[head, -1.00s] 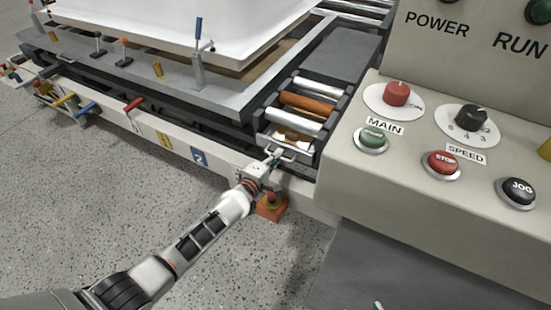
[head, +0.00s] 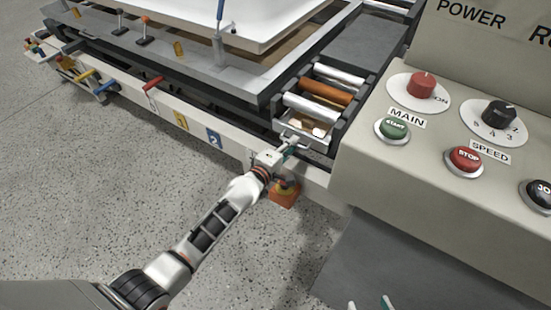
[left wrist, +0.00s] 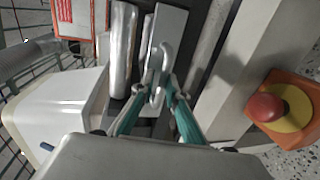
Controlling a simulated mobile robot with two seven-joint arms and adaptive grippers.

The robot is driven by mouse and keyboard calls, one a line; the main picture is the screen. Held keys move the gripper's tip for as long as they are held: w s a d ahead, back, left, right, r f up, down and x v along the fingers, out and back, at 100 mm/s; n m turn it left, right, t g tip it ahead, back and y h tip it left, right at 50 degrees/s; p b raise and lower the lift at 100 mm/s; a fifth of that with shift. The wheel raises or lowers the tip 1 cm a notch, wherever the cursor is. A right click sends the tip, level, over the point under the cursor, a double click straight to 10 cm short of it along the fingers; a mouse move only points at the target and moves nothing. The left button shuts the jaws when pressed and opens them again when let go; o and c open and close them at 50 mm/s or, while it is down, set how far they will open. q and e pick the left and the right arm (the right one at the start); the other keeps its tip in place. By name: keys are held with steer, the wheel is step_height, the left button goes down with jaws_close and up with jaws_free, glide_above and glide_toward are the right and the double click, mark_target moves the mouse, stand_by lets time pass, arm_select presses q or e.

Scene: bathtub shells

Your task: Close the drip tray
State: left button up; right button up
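The drip tray (head: 316,142) is a shallow light-metal tray under the rollers at the end of the conveyor frame. Its front sticks out a little, and pale pieces lie in it. My left gripper (head: 290,143) is at the tray's front. In the left wrist view, the teal-padded fingers (left wrist: 157,88) stand on either side of the tray's bright metal handle (left wrist: 165,56). Whether they press on it cannot be told. My right gripper (head: 370,305) shows only as two fingertips, set apart, at the bottom edge of the head view.
A control panel with buttons and knobs (head: 422,85) stands close on the right. An orange box with a red emergency button (head: 285,192) sits just below my left wrist. Coloured levers (head: 153,84) line the frame to the left. The speckled floor in front is open.

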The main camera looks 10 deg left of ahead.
arm_select(q)
steer(key=v, duration=1)
steer(key=shift+a, duration=0.25)
steer(key=shift+w, duration=0.15)
